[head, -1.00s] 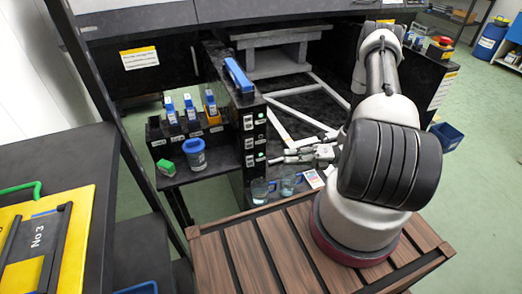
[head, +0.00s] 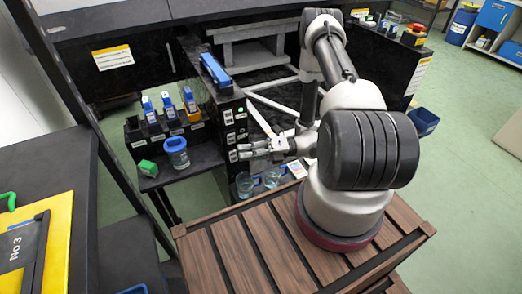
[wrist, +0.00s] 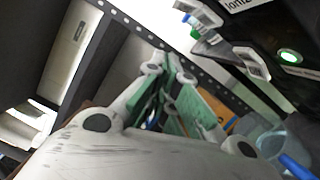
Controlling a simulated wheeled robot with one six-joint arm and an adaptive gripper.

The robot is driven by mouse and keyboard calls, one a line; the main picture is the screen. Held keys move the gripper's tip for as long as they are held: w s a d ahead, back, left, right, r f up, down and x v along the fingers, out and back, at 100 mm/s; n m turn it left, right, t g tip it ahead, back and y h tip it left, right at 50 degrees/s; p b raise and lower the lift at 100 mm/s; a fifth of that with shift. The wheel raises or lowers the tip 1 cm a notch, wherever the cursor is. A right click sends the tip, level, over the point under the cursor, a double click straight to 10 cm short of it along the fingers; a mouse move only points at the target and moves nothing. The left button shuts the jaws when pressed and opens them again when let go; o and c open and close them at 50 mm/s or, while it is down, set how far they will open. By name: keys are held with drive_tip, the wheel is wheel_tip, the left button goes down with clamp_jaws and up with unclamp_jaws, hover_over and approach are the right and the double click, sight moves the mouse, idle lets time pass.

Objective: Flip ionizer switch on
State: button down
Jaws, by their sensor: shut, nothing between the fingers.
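The black switch panel (head: 229,116) is the narrow end face of a cabinet, with several small white-marked switches and green lamps. In the wrist view a label reading "Ioniz" (wrist: 238,4) is cut off at the top right, with a white-edged switch (wrist: 199,12) beside it. Another white-edged switch (wrist: 250,62) sits lower, near a lit green lamp (wrist: 290,56). I cannot tell the position of the ionizer switch. My gripper (head: 241,151) is shut and empty, in front of the panel's lower part; contact is unclear. Its fingers (wrist: 165,62) point up the wrist view, left of the switches.
Two glass beakers (head: 245,183) stand below my gripper. A blue-lidded jar (head: 177,152), a green block (head: 147,168) and several ink bottles (head: 169,105) stand left of the panel. A blue object (head: 215,70) lies on top of the cabinet. A light frame (head: 263,115) lies behind.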

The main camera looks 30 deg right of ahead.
drive_tip(key=shift+w+a+r, duration=0.1)
drive_tip(key=shift+w+r, duration=0.1)
drive_tip(key=shift+w, duration=0.45)
drive_tip(key=shift+w+r, duration=0.25)
drive_tip(key=shift+w, duration=0.4)
drive_tip(key=shift+w+a+r, duration=0.1)
drive_tip(key=shift+w+r, duration=0.1)
drive_tip(key=shift+w, duration=0.45)
drive_tip(key=shift+d, duration=0.1)
drive_tip(key=shift+w+r+m, duration=0.2)
drive_tip(key=shift+w+m, duration=0.15)
drive_tip(key=shift+m, duration=0.15)
drive_tip(key=shift+s, duration=0.15)
drive_tip(key=s+d, duration=0.6)
drive_tip(key=d, duration=0.3)
drive_tip(key=shift+d, duration=0.35)
drive_tip(key=shift+s, duration=0.1)
